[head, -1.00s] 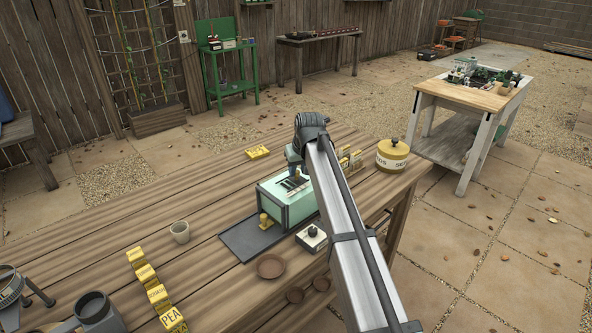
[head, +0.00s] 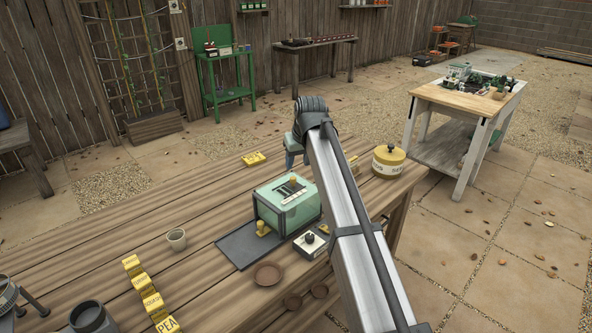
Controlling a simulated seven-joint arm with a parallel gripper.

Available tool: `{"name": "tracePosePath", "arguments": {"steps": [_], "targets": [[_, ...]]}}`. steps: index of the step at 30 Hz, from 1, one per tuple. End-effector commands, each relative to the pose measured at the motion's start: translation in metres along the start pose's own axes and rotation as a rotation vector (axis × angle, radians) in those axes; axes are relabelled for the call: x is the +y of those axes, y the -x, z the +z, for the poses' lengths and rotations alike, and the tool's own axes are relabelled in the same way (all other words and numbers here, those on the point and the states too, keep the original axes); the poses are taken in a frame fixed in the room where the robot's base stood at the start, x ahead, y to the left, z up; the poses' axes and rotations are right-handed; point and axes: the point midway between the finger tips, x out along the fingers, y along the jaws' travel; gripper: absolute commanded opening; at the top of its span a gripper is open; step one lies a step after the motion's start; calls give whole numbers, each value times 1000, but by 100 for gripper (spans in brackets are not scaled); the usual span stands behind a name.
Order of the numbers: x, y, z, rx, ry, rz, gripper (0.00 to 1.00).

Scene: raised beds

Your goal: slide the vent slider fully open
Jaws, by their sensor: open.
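The pale green box (head: 268,212) stands on the wooden table, with dark vent slots (head: 291,193) in its top. A yellow knob (head: 293,180), which looks like the vent slider's handle, stands on the top toward the far edge. How far the slider is along its track is too small to tell. My gripper (head: 297,164) is behind and above the box, apart from the knob as far as I can see. It is open and empty. My arm hides part of the gripper and the area right of the box.
A dark tray (head: 236,250) and a small switch box (head: 310,244) lie in front of the green box. A yellow canister (head: 390,160) stands right.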

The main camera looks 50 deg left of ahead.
Motion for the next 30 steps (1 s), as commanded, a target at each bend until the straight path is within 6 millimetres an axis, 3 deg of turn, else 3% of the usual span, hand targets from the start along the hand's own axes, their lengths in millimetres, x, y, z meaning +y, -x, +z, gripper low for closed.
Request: {"name": "tracePosePath", "arguments": {"steps": [6, 12, 30], "targets": [[0, 38, 0, 3, 0, 1, 48], [0, 55, 0, 1, 0, 1, 48], [0, 59, 0, 1, 0, 1, 48]]}}
